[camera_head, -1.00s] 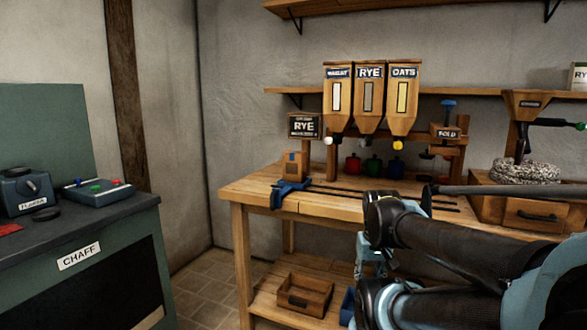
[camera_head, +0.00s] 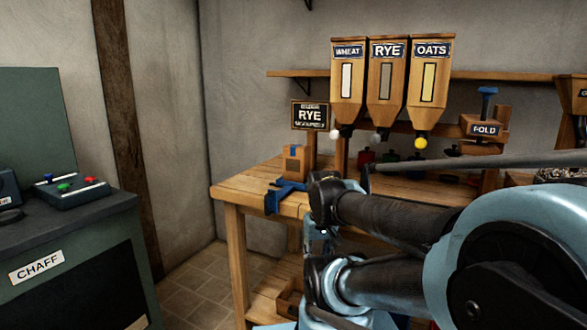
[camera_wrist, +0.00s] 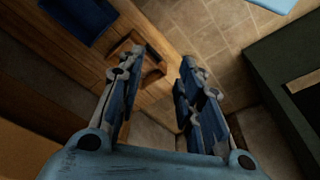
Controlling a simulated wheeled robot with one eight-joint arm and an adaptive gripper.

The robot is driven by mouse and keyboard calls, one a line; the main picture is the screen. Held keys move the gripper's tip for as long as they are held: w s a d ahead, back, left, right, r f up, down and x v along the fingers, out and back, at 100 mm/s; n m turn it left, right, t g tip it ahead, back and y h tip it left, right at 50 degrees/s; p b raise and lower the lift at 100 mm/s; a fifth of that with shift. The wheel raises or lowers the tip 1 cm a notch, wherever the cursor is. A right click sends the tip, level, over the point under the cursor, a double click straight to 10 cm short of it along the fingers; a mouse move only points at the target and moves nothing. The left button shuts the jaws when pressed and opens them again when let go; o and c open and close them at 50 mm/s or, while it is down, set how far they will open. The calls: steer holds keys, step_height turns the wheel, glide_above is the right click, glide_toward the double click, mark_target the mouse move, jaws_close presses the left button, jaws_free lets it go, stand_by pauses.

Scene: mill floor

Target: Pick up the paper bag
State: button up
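The likely paper bag (camera_head: 296,162) is a small brown, box-like packet with a blue patch on top. It stands upright at the left end of the wooden workbench (camera_head: 247,186), behind a blue clamp-like fitting (camera_head: 283,194). My gripper (camera_wrist: 155,75) is open and empty in the wrist view, pointing down past the bench toward the lower shelf and floor. In the head view my arm largely hides it, in front of the bench and below the bag's level. I cannot make out the bag in the wrist view.
Wheat, rye and oats hoppers (camera_head: 387,85) hang above the bench, with a RYE sign (camera_head: 310,115) beside them. A FOLD press (camera_head: 484,127) stands right. A chaff cabinet (camera_head: 70,262) is at left. A wooden tray (camera_wrist: 152,74) lies low; tiled floor (camera_head: 197,287) is clear between.

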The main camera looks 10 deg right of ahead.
steer(key=o, duration=0.6)
steer(key=shift+s+r, duration=0.2)
steer(key=shift+r, duration=0.1)
steer(key=o, duration=0.5)
steer(key=shift+w+a+r+n, duration=0.1)
steer(key=shift+a+r+n, duration=0.05)
steer(key=shift+r, duration=0.25)
steer(key=shift+w+a+r+n, duration=0.1)
steer(key=shift+a+r+n, duration=0.05)
steer(key=shift+r, duration=0.25)
step_height(320, 180, up, 34)
steer(key=n+g, duration=0.2)
steer(key=n, duration=0.8)
glide_above(297, 162)
steer(key=w, duration=0.4)
steer(key=f, duration=1.7)
steer(key=shift+s+d, duration=0.15)
steer(key=shift+d, duration=0.15)
